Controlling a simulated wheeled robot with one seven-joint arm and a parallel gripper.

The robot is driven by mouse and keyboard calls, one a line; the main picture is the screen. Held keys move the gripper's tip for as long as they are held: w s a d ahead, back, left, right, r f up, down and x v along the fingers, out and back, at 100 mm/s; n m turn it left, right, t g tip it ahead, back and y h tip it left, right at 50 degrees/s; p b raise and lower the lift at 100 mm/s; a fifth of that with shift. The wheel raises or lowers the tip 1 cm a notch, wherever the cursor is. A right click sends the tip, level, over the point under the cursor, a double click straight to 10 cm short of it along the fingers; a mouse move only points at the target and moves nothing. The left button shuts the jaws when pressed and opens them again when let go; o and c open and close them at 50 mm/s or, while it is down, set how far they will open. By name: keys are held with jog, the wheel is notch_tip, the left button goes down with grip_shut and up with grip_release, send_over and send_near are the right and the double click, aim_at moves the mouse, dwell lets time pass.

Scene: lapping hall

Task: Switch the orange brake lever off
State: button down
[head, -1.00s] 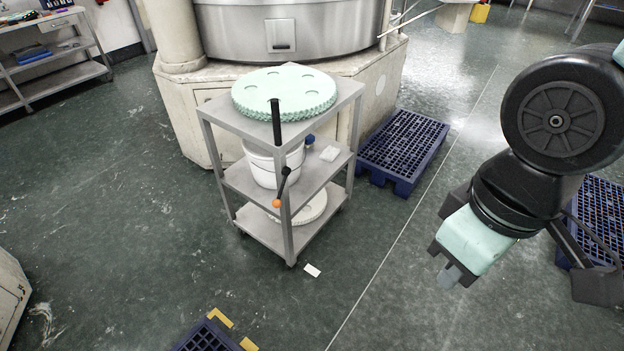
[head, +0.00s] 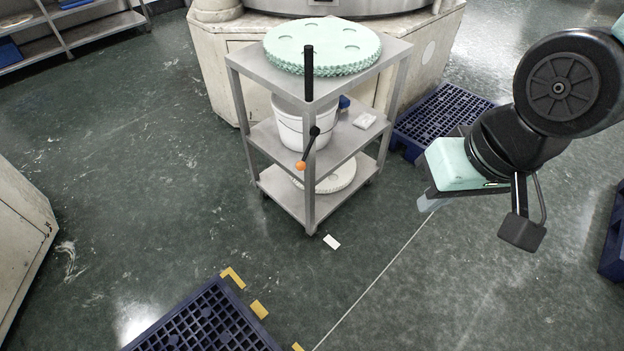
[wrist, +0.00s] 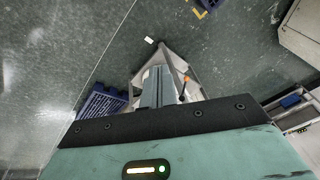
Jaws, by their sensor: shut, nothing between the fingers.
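The brake lever (head: 309,149) is a short dark arm with an orange ball at its lower end, on the front post of a grey three-shelf cart (head: 260,139). It slants down and to the left, at middle-shelf height. In the wrist view the orange ball (wrist: 182,99) shows small, beside the fingers. My gripper (head: 428,203) hangs in the air to the right of the cart, well apart from the lever. In the wrist view its fingers (wrist: 158,86) are together with nothing between them, and they cover part of the cart.
A mint toothed disc (head: 320,45) lies on the cart top, near a black upright handle (head: 309,72). A white bucket (head: 290,125) stands on the middle shelf. Blue pallets lie behind right (head: 440,115) and at the front left (head: 205,320). Floor before the cart is mostly clear.

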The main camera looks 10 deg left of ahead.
jog(key=w+a+f+m+t+y+b, duration=0.35)
jog(key=w+a+f+b, duration=0.35)
jog(key=w+f+b, duration=0.3)
jog(key=w+a+f+m+t+y+b, duration=0.2)
jog(key=w+a+f+m+b, duration=0.45)
jog(key=f, duration=0.55)
jog(key=m+t+y+b, duration=0.45)
jog(key=m+b, duration=0.35)
jog(key=b, duration=0.5)
send_near(308, 151)
jog(key=d+f+h, duration=0.1)
jog(key=d+f, duration=0.2)
jog(key=f, duration=0.2)
jog(key=shift+w+t, duration=0.3)
jog(key=b+x, duration=0.2)
jog(key=x, duration=0.3)
jog(key=b+x, duration=0.2)
jog(key=x, duration=0.3)
jog(key=shift+a+f, duration=0.1)
jog(key=shift+f, duration=0.15)
jog(key=shift+s+a+r+b, duration=0.25)
jog(key=shift+s, duration=0.35)
jog(key=shift+s+a+r+b, duration=0.2)
jog(key=shift+s+a+r, duration=0.1)
jog(key=shift+s, duration=0.25)
jog(key=shift+s+a+r+b, duration=0.25)
jog(key=shift+s, duration=0.35)
jog(key=shift+r, duration=0.1)
